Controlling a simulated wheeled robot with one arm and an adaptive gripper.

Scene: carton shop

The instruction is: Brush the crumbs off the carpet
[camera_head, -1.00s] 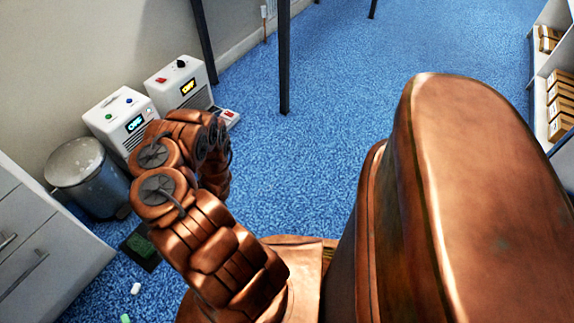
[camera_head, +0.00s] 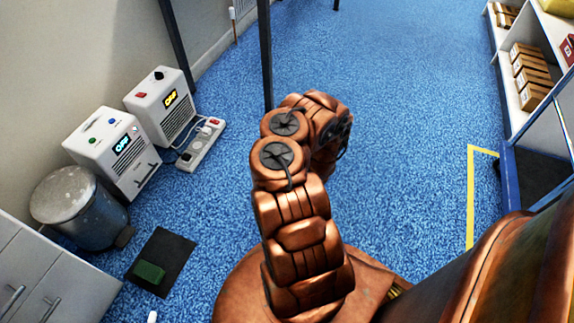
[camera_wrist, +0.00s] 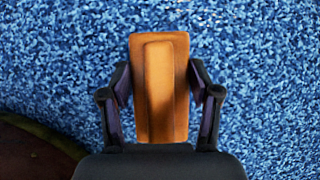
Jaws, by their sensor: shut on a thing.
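In the wrist view, my gripper (camera_wrist: 160,100) is shut on an orange-brown wooden piece (camera_wrist: 160,45), which looks like the back of a brush. Both fingers press its sides, and it is held over the blue carpet (camera_wrist: 250,40). Bristles are hidden from this camera. The carpet also fills the floor in the head view (camera_head: 400,150). My copper arm is raised and bent in the middle of the head view, and my gripper is hidden there.
A metal bin (camera_head: 75,205), two white boxes with displays (camera_head: 110,150) (camera_head: 163,105) and a power strip (camera_head: 200,148) stand along the left wall. A dark mat (camera_head: 165,255) bears a green block (camera_head: 149,272). A shelf (camera_head: 510,95) with cartons is at right. Thin dark posts rise at the back.

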